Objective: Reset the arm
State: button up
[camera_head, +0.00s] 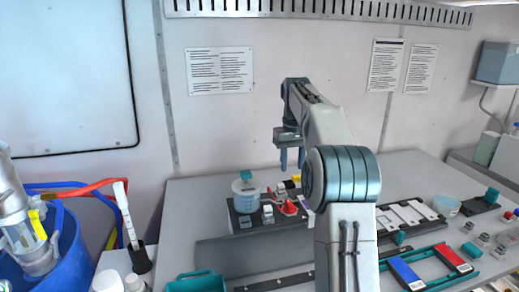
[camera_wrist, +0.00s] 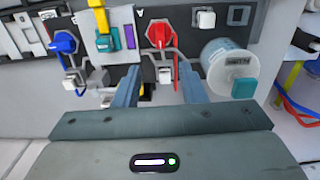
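My gripper (camera_head: 292,158) hangs fingers-down at the end of my raised arm, in front of the back wall and above the far part of the bench. In the wrist view my gripper (camera_wrist: 160,82) shows two blue-grey fingers standing apart with nothing between them. Beyond the fingertips lies a panel with a red valve handle (camera_wrist: 159,34), a blue valve handle (camera_wrist: 63,42) and a yellow piece (camera_wrist: 99,15). A clear container with a teal knob (camera_wrist: 243,88) is to the right. In the head view, the red valve (camera_head: 288,208) is below my gripper; my arm hides part of the panel.
The clear container (camera_head: 246,194) stands left of the valves on the bench (camera_head: 190,222). A white slotted rack (camera_head: 408,216) and red and blue framed blocks (camera_head: 452,258) lie right. A blue bucket (camera_head: 66,248) with hoses is at left. Wall space around my gripper is clear.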

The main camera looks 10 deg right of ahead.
jog(key=s+a+r+t, duration=0.2)
jog(key=s+a, duration=0.6)
jog(key=s, duration=0.6)
jog(key=s+a+f, duration=0.1)
jog(key=s+f, duration=0.2)
jog(key=s, duration=0.3)
jog(key=s+a+f+t, duration=0.1)
jog(key=s+a+f, duration=0.1)
jog(key=s+f, duration=0.2)
jog(key=s+a+f, duration=0.1)
jog(key=s+f, duration=0.2)
jog(key=s, duration=0.7)
jog(key=shift+a+f+t, duration=0.3)
jog(key=shift+t, duration=0.1)
jog(key=shift+s, duration=0.1)
